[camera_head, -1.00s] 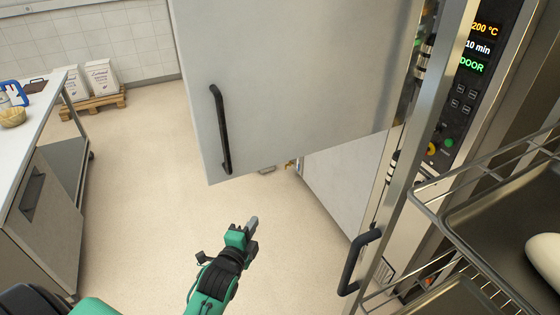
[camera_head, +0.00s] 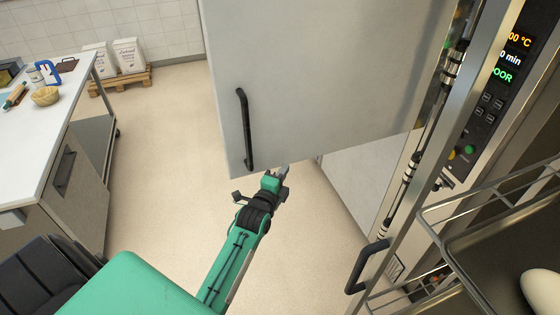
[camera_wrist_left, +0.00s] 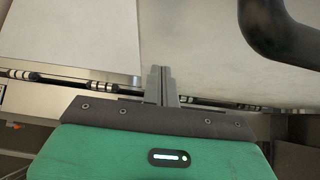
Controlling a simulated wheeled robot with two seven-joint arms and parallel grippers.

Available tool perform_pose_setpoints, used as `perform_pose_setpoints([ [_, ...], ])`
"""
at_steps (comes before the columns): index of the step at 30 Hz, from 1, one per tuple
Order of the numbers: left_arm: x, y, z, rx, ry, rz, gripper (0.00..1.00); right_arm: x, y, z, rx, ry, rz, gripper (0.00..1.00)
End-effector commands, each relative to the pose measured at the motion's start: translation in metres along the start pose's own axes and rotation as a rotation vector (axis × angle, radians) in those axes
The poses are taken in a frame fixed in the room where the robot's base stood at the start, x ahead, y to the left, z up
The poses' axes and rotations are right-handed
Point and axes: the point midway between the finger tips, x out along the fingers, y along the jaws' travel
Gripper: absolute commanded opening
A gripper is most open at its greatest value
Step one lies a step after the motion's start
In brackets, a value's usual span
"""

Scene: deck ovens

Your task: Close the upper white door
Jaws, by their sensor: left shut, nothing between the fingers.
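The upper white door (camera_head: 330,80) stands swung open from the oven on the right, with a black vertical bar handle (camera_head: 245,130) near its free edge. My left gripper (camera_head: 282,172) is shut and empty, its tips by the door's lower edge, right of the handle's lower end. I cannot tell whether it touches the door. In the left wrist view the shut fingers (camera_wrist_left: 160,82) point at pale panels, and a black handle (camera_wrist_left: 280,35) is at the upper right. A lower pale door (camera_head: 365,180) shows below the upper one. My right gripper is not in view.
The oven's control panel (camera_head: 495,85) is at the right. A wire rack (camera_head: 450,195) with a dark tray (camera_head: 500,265) and a dough piece stands at the lower right, near another black handle (camera_head: 365,268). A worktable (camera_head: 50,120) is at the left; the floor between is clear.

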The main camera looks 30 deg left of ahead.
Motion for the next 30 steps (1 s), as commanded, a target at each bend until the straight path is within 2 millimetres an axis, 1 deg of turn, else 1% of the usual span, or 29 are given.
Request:
perform_pose_setpoints([
  [1, 0.005, -0.004, 0.005, 0.003, -0.001, 0.001, 0.0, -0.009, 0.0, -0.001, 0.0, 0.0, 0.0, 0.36],
  [3, 0.01, -0.004, 0.01, 0.002, 0.001, 0.0, 0.0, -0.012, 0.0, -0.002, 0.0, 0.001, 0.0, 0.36],
  [10, 0.018, -0.001, 0.018, 0.002, 0.001, -0.001, 0.0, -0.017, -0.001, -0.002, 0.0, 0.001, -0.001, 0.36],
  [23, 0.019, 0.001, 0.019, 0.001, 0.004, -0.001, 0.0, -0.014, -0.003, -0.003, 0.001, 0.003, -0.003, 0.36],
  [26, 0.023, 0.002, 0.022, 0.002, 0.009, -0.001, 0.0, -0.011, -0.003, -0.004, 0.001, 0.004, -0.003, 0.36],
  [30, 0.034, 0.003, 0.031, 0.004, 0.024, -0.002, 0.0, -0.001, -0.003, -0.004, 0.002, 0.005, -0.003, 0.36],
])
